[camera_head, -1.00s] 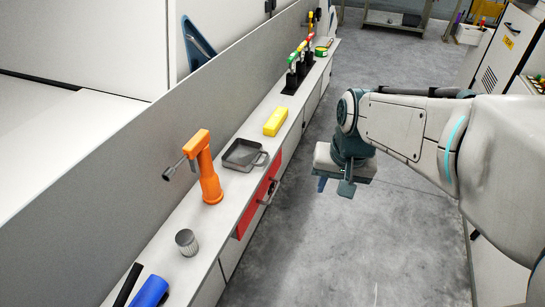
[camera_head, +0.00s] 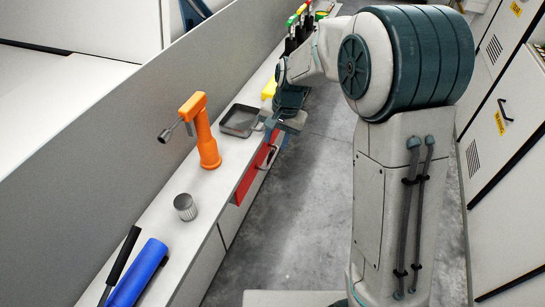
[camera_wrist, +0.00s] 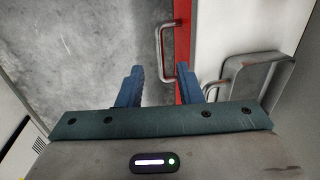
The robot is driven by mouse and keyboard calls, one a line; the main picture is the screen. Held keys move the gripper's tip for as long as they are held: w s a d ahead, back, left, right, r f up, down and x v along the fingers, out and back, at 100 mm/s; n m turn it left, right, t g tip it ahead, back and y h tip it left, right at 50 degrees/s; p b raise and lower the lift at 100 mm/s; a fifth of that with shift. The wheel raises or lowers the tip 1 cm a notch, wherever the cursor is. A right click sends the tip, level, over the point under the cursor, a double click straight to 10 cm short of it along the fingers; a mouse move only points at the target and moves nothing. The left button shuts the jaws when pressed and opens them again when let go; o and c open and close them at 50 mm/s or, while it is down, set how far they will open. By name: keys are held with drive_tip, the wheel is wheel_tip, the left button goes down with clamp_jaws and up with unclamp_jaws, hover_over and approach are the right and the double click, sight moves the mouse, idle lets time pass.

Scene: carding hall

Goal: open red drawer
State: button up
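The red drawer (camera_head: 247,183) is set in the front of the long white counter and looks closed. Its metal bar handle (camera_head: 268,158) stands out from the red face. In the wrist view the handle (camera_wrist: 163,50) and the thin red drawer edge (camera_wrist: 183,30) run up the middle. My gripper (camera_head: 283,125) is just above the handle at the counter's front edge. In the wrist view its two blue fingers (camera_wrist: 170,82) are apart and empty, with the handle lying between their lines. I cannot tell whether they are level with it.
On the counter are a grey tray (camera_head: 238,132), an orange tool (camera_head: 205,140), a metal cup (camera_head: 185,207), a blue roll (camera_head: 138,275), a black rod (camera_head: 122,262) and a yellow block (camera_head: 269,89). Grey floor (camera_head: 318,170) is clear beside it. White cabinets (camera_head: 505,130) stand at right.

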sight(271, 162)
drive_tip(key=f, duration=0.2)
drive_tip(key=a+f, duration=0.1)
drive_tip(key=f, duration=0.5)
drive_tip(key=shift+w+a+f, duration=0.2)
drive_tip(key=shift+w+f, duration=0.05)
clamp_jaws()
